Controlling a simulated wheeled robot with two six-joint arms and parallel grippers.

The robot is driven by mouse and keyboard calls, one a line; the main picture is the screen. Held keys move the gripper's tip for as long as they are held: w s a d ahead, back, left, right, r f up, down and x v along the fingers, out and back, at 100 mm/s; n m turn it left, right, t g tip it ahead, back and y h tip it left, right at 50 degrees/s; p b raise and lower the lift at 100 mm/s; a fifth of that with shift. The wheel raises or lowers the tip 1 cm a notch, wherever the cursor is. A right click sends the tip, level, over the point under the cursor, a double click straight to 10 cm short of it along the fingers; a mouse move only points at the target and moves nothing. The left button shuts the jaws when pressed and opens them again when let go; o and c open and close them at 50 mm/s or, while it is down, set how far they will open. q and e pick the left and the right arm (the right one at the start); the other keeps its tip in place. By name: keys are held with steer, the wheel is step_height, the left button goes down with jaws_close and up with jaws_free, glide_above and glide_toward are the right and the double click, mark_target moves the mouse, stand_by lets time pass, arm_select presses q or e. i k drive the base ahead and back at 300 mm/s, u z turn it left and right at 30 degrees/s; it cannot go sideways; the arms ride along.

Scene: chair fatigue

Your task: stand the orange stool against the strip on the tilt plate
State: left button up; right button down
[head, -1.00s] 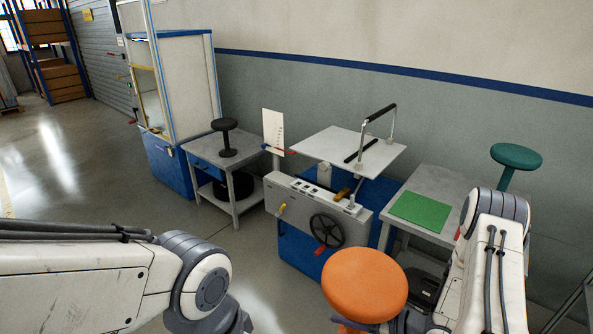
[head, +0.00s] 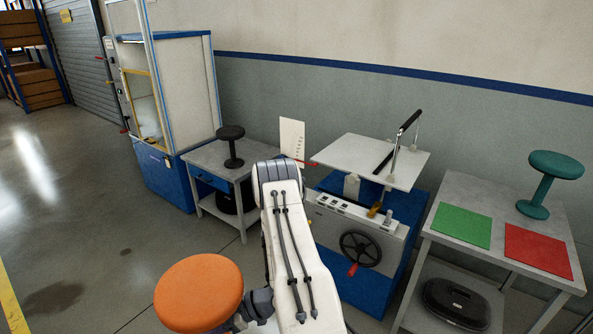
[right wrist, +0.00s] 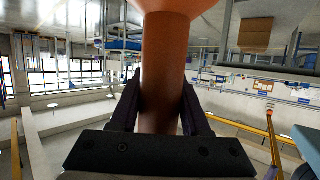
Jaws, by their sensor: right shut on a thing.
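The orange stool (head: 199,293) is held in the air at the lower middle of the head view, its round seat on top. My right gripper (right wrist: 161,108) is shut on the stool's orange post (right wrist: 163,70), one finger on each side. The seat mostly hides the post and base in the head view. The white tilt plate (head: 345,151) is on the blue machine, to the right of and beyond the stool. A black strip (head: 383,161) lies across the plate, near a raised black handle (head: 410,120). The plate holds no stool. My left gripper is out of view.
A grey table (head: 458,190) at right carries a green mat (head: 462,226), a red mat (head: 538,250) and a teal stool (head: 541,190). A black stool (head: 232,150) stands on the left bench. The machine's handwheel (head: 360,248) faces me. Floor at left is clear.

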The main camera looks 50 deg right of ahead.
mark_target(376, 157)
steer(key=u, duration=0.15)
steer(key=i, duration=1)
steer(key=z, duration=0.7)
steer(key=i, duration=0.65)
steer(key=z, duration=0.7)
